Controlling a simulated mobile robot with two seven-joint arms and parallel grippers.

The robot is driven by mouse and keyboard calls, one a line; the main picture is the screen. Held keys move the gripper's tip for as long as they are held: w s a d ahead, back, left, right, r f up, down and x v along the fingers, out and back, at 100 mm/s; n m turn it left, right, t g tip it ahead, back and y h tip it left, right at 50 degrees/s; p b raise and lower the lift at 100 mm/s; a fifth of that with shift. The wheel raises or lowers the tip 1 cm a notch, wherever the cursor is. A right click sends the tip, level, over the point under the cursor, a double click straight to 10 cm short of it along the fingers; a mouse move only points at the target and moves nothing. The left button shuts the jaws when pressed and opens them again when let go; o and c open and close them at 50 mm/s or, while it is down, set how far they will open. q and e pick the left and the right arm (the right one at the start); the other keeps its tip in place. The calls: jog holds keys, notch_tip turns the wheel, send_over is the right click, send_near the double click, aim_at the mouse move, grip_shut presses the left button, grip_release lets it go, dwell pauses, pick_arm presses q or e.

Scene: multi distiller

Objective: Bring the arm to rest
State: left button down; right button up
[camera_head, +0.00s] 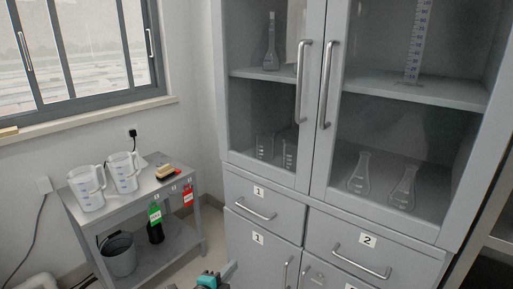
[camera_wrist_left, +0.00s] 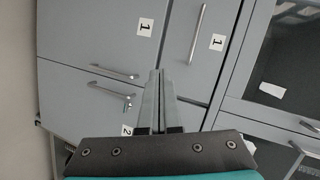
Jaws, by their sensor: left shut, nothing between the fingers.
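My left gripper (camera_head: 229,269) shows at the bottom edge of the head view, in front of the lower part of the grey cabinet (camera_head: 232,192). Only a small teal and grey part of it is in that picture. In the left wrist view the two fingers of my left gripper (camera_wrist_left: 158,76) lie together, shut and empty. They point toward the cabinet's drawer and door fronts (camera_wrist_left: 165,45). My right gripper is in neither view.
The cabinet's glass doors are shut, with flasks (camera_head: 360,174) inside. Its handles (camera_head: 300,82) stick out. A grey cart (camera_head: 140,196) at the left carries two white jugs (camera_head: 87,188) and a brush (camera_head: 166,172). A bucket (camera_head: 118,254) stands on its lower shelf.

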pick_arm(q)
jog(key=s+a+f+n+g+y, duration=0.2)
jog(key=s+a+f+n+g, duration=0.15)
jog(key=s+f+n, duration=0.4)
jog(key=s+a+f+n+g+y, duration=0.2)
jog(key=s+a+f+n, duration=0.2)
jog(key=s+f, duration=0.65)
jog(key=s+a+f+n+g+y, duration=0.1)
jog(key=s+f+n+g, duration=0.25)
jog(key=s, duration=0.55)
jog(key=s+a+f+n+g, duration=0.25)
jog(key=s+f, duration=0.25)
jog(key=s, duration=0.4)
jog(key=s+r+p, duration=0.8)
jog(key=s+p, duration=0.5)
jog(key=p, duration=0.5)
jog(key=shift+a+g, duration=0.2)
jog(key=shift+g, duration=0.15)
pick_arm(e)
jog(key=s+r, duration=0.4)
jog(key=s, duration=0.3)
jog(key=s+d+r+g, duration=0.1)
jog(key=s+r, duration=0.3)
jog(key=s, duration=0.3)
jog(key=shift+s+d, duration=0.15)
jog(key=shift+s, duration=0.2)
pick_arm(q)
jog(key=shift+s, duration=0.1)
